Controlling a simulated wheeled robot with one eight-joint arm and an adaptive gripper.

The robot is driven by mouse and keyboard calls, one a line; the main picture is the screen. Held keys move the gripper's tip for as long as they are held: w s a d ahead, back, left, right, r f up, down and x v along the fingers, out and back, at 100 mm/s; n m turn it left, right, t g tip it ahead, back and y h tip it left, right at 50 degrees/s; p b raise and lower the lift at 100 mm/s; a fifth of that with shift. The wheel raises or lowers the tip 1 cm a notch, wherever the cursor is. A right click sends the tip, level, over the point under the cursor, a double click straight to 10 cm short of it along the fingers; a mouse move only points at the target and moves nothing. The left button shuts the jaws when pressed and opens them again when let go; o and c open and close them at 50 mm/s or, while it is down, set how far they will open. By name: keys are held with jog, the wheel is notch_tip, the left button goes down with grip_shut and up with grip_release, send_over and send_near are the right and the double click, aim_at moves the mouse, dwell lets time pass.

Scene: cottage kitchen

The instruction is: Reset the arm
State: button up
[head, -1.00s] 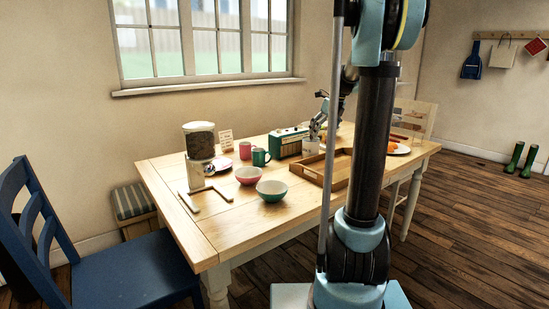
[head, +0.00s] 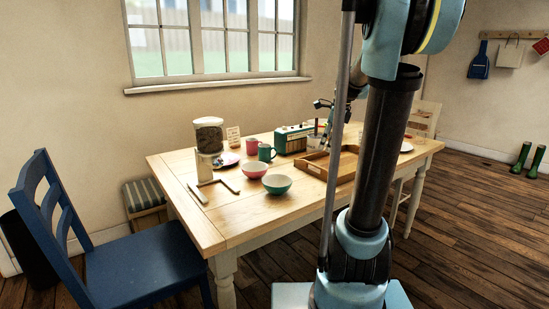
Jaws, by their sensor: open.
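My gripper (head: 325,142) is over the far part of the wooden table (head: 240,212), near the radio and the tray. It is small in the head view and partly covered by my own arm and a thin pole. Its jaws are open, and I see nothing held in them. A pale cup (head: 313,142) stands just left of it, beside the radio. I cannot tell whether the gripper touches the cup.
A teal radio (head: 293,139), wooden tray (head: 314,169), pink bowl (head: 254,170), green bowl (head: 277,184), green mug (head: 266,153) and filled canister (head: 208,136) stand on the table. A blue chair (head: 145,268) is at the left. The table's front left is clear.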

jog(key=s+f+n, duration=0.6)
jog(key=s+n, duration=0.1)
jog(key=s, duration=0.3)
jog(key=s+a+f+n+h, duration=0.1)
jog(key=s+f+n, duration=0.5)
jog(key=s, duration=0.4)
jog(key=s+a+f+n+g+h, duration=0.1)
jog(key=s+f+n, duration=0.4)
jog(key=s+n, duration=0.4)
jog(key=shift+s+f, duration=0.4)
jog(key=shift+s, duration=0.45)
